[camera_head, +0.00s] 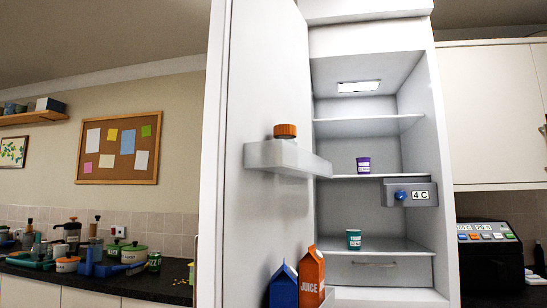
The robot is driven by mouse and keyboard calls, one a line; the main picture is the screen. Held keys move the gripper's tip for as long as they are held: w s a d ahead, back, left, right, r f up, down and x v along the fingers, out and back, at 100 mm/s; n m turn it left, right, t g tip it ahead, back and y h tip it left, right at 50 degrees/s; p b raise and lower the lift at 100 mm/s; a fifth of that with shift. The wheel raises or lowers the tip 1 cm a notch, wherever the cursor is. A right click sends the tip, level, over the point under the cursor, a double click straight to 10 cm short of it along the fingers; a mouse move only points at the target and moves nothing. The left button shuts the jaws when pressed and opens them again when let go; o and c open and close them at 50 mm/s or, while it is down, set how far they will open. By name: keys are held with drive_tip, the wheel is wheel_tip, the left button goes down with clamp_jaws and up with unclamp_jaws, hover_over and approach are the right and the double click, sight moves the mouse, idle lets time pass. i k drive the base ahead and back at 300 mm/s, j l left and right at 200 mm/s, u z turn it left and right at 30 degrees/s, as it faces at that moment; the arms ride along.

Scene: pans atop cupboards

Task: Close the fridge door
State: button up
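The fridge (364,104) stands open right of the middle in the head view. Its white door (250,92) is swung out on the left side, with its inner face towards me. A door shelf (286,158) holds something with an orange cap (285,130). Lower on the door stand an orange juice carton (311,275) and a blue carton (283,287), cut by the bottom edge. Inside the fridge, a purple cup (363,164) and a teal cup (354,239) sit on separate shelves. My gripper is not in view.
A dark counter (130,286) at the left holds pots, jars and other kitchenware. At the right, a black appliance with buttons (489,250) stands below white cupboards (490,115).

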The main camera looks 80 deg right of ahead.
sight(254, 214)
drive_tip(key=i+z, duration=0.15)
drive_tip(key=z, duration=3.15)
drive_tip(key=k+j+z, duration=0.15)
drive_tip(key=j, duration=0.15)
drive_tip(key=i, duration=0.05)
